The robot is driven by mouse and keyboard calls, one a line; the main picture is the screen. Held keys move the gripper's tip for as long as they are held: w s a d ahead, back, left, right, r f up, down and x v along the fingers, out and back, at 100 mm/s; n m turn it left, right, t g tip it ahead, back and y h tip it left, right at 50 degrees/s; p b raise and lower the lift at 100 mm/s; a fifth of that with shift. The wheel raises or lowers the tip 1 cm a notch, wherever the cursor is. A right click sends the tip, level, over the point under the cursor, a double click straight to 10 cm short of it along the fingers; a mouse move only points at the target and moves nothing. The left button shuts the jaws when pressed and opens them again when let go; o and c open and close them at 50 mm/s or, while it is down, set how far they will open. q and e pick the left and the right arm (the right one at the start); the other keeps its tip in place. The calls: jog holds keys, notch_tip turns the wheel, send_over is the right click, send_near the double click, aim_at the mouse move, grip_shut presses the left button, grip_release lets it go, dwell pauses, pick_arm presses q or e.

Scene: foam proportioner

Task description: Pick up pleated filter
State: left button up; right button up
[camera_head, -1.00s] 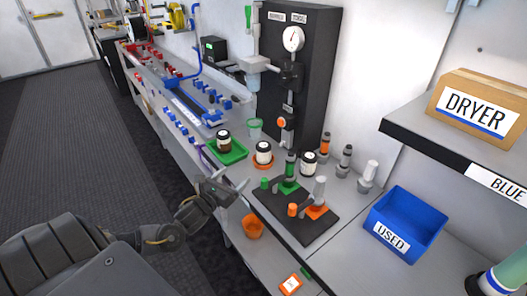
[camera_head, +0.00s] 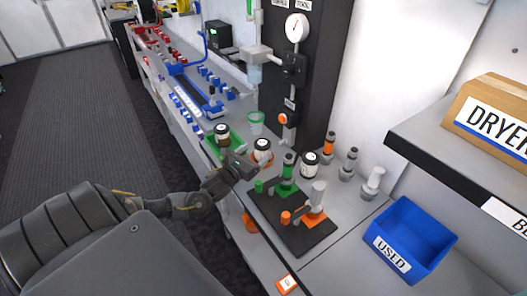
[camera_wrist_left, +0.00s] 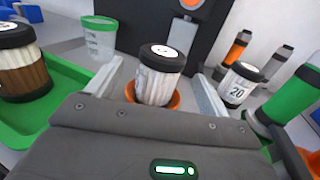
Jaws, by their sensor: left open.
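A white pleated filter with a black cap (camera_head: 262,146) stands upright in a small orange dish (camera_wrist_left: 176,100). In the left wrist view the filter (camera_wrist_left: 157,80) is centred ahead, between the spread fingers of my left gripper (camera_head: 248,164). That gripper is open and empty, and I cannot tell whether either finger touches the filter. A brown-stained filter (camera_head: 222,136) stands in a green tray (camera_head: 238,150). Another white filter (camera_head: 309,164), marked 20 in the left wrist view (camera_wrist_left: 241,84), stands to the right. My right gripper is out of view.
A dark mat (camera_head: 268,212) with green and orange fittings lies in front. A clear green-rimmed cup (camera_head: 257,122) and a black gauge stand (camera_head: 325,70) are behind. A blue USED bin (camera_head: 415,240) sits right, below a shelf with a DRYER box (camera_head: 497,115).

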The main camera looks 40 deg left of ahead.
aim_at(265, 144)
pick_arm(q)
jog(key=shift+w, duration=0.5)
jog(key=shift+w+r, duration=0.1)
jog(key=w+p, duration=0.1)
jog(key=w, duration=0.3)
jog(key=shift+w+a+p, duration=0.1)
jog(key=shift+w+p, duration=0.15)
jog(key=shift+p, duration=0.15)
jog(key=shift+w, duration=0.25)
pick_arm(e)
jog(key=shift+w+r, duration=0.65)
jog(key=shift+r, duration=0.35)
pick_arm(q)
jog(key=shift+s, duration=0.1)
jog(key=c, duration=1.2)
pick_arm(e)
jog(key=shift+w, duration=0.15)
